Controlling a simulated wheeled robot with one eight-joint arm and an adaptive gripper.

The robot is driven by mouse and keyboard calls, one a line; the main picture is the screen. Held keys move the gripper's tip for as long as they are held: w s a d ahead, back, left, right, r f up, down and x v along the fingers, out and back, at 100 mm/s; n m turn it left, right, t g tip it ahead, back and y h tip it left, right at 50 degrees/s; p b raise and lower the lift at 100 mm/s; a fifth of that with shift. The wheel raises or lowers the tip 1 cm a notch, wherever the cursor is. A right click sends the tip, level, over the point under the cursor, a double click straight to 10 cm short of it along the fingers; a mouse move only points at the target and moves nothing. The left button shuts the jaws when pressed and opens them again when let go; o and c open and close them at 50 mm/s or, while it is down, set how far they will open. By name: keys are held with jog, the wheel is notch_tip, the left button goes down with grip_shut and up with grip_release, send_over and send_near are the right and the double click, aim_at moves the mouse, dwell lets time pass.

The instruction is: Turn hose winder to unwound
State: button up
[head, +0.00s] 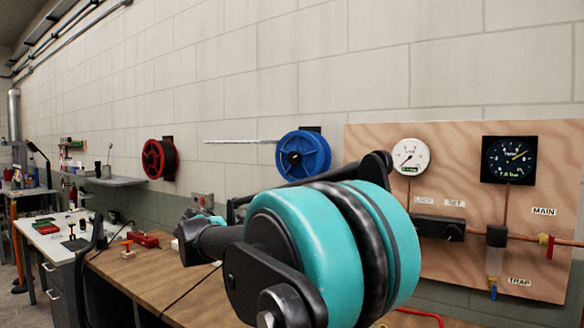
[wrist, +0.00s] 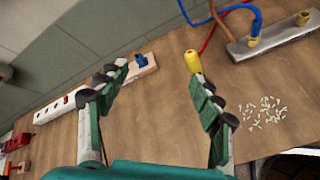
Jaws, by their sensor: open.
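Two wall-mounted reels show in the head view: a blue reel (head: 303,155) near the middle and a smaller-looking red reel (head: 160,159) to its left. I cannot tell from the picture which of them the task calls the hose winder, or how much is wound on each. My gripper (wrist: 158,75) is open and empty in the wrist view, above the wooden bench and apart from both reels. In the head view my teal-and-black arm fills the middle foreground and hides part of the bench.
A wooden board (head: 366,170) carries a white gauge (head: 410,156), a black gauge (head: 508,159) and pipework at right. On the bench are a yellow fitting (wrist: 193,62), a metal manifold (wrist: 270,38), a white strip (wrist: 50,109) and small white bits (wrist: 268,112).

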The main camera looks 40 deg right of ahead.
jog(key=w+d+r+n+h, duration=0.2)
jog(key=r+n, duration=0.1)
jog(key=r, duration=0.4)
jog(key=w+d+r+n+h, duration=0.1)
jog(key=w+d+r+n, duration=0.1)
jog(key=r, duration=0.6)
jog(key=n+t+h, duration=0.1)
jog(key=n+h, duration=0.2)
jog(key=n, duration=0.2)
send_near(292, 159)
jog(key=x, duration=0.9)
jog(key=shift+d, duration=0.15)
jog(key=c, duration=1.2)
jog(key=shift+o, duration=0.2)
